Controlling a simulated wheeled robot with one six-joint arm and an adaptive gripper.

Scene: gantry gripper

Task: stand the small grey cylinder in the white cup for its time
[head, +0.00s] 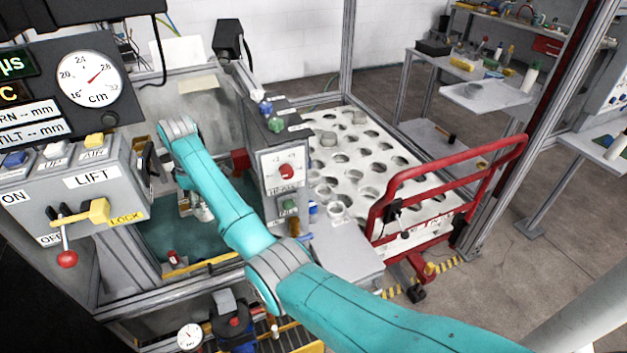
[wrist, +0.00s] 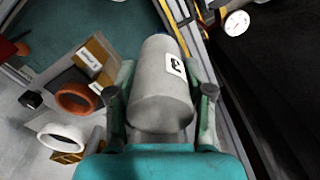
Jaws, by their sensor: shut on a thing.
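In the wrist view my gripper (wrist: 162,94) is shut on a small grey cylinder (wrist: 155,75), with one finger on each side of it. The cylinder has a white label with a dark mark. A white round rim (wrist: 45,137), which looks like the white cup, lies at the lower left of the wrist view, apart from the cylinder. In the head view my gripper (head: 194,207) is low inside the machine frame, partly hidden by my arm. I cannot make out the held cylinder or the white cup clearly there.
An orange-red ring-shaped cup (wrist: 78,98) and a cardboard-coloured labelled block (wrist: 97,62) are near the white rim. A white perforated plate (head: 400,190) with grey cylinders stands behind a red guard rail (head: 450,165). A control panel with a LIFT label (head: 90,178) is at left.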

